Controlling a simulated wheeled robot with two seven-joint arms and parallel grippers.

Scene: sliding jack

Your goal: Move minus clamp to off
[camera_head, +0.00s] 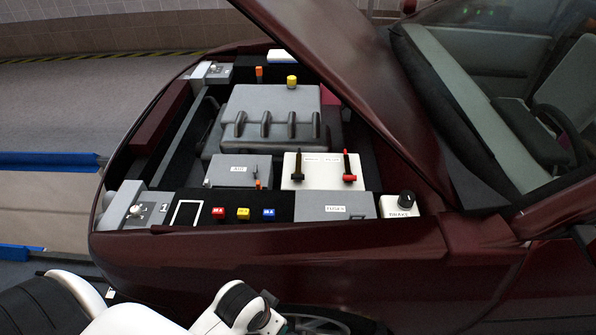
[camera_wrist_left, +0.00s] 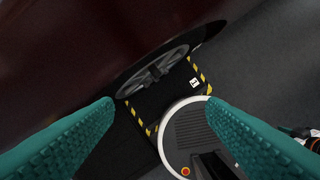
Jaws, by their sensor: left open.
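The minus clamp (camera_head: 297,167) is a black lever on the left of the white battery block (camera_head: 322,181) in the engine bay. It stands upright and is small in the head view. A similar clamp with red parts (camera_head: 348,169) stands to its right on the same block. My left arm comes in at the bottom of the head view, in front of the car and below the bay. In the left wrist view my left gripper (camera_wrist_left: 160,104) has its two teal fingers wide apart with nothing between them. The clamp is not in the wrist view. My right gripper is not seen.
The raised hood (camera_head: 345,60) slopes over the bay's right side. A fuse cover (camera_head: 335,206), a brake knob (camera_head: 405,199) and red, yellow and blue fuses (camera_head: 243,213) line the front edge. A grey engine cover (camera_head: 268,115) lies behind. The wrist view shows a car wheel (camera_wrist_left: 153,71).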

